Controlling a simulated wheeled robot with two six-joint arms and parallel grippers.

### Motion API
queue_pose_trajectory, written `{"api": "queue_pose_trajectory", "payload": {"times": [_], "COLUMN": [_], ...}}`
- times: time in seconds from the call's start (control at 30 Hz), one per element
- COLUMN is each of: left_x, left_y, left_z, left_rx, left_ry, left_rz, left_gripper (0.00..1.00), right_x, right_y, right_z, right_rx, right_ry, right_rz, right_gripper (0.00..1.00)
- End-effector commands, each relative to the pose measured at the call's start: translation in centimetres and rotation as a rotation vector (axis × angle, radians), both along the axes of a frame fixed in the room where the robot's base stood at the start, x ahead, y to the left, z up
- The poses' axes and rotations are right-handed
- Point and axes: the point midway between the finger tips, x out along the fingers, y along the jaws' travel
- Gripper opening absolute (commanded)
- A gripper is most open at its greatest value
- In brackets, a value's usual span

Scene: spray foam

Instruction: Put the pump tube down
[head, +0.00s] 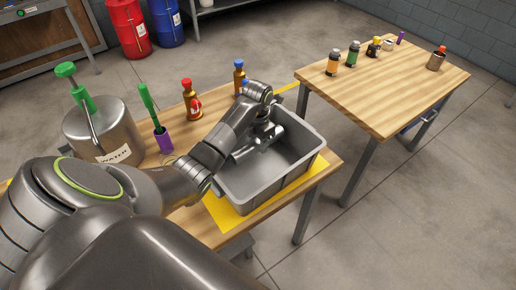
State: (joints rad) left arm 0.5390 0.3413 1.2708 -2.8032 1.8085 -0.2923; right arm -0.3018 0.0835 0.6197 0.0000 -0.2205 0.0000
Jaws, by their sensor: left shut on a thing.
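My left arm reaches in from the lower left across the near table. Its gripper (264,136) is low inside the grey tub (313,157), towards the tub's left side. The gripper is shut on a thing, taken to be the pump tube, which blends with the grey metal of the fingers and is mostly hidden. I cannot tell whether it touches the tub floor. My right gripper is not in view.
The tub stands on a yellow mat (223,214) on the wooden table. A metal pot (118,127) with a green pump handle, a green brush in a purple holder (164,141), a red-capped bottle (192,104) and a blue-capped bottle (239,76) stand left and behind. Another table (385,95) holds several small containers.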

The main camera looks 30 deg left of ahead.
Motion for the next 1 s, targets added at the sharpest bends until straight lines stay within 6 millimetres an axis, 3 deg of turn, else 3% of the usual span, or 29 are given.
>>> {"api": "queue_pose_trajectory", "payload": {"times": [0.23, 0.67, 0.7, 0.83, 1.0], "left_x": [-0.1, -0.1, -0.1, -0.1, -0.1], "left_y": [0.0, 0.0, 0.0, 0.0, 0.0], "left_z": [-3.1, -3.9, -3.8, -3.8, -3.8], "left_rx": [0.000, 0.000, 0.001, 0.000, 0.000], "left_ry": [0.004, 0.001, 0.002, 0.002, 0.002], "left_rz": [0.001, 0.000, 0.000, 0.000, 0.000], "left_gripper": [0.03, 0.03, 0.45, 0.62, 0.62], "right_x": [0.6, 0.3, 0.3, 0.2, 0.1], "right_y": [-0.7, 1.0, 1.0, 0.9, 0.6], "right_z": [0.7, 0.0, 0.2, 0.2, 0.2], "right_rx": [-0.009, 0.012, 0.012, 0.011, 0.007], "right_ry": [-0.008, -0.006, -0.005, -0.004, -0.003], "right_rz": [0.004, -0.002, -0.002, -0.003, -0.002], "right_gripper": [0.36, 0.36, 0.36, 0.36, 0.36]}}
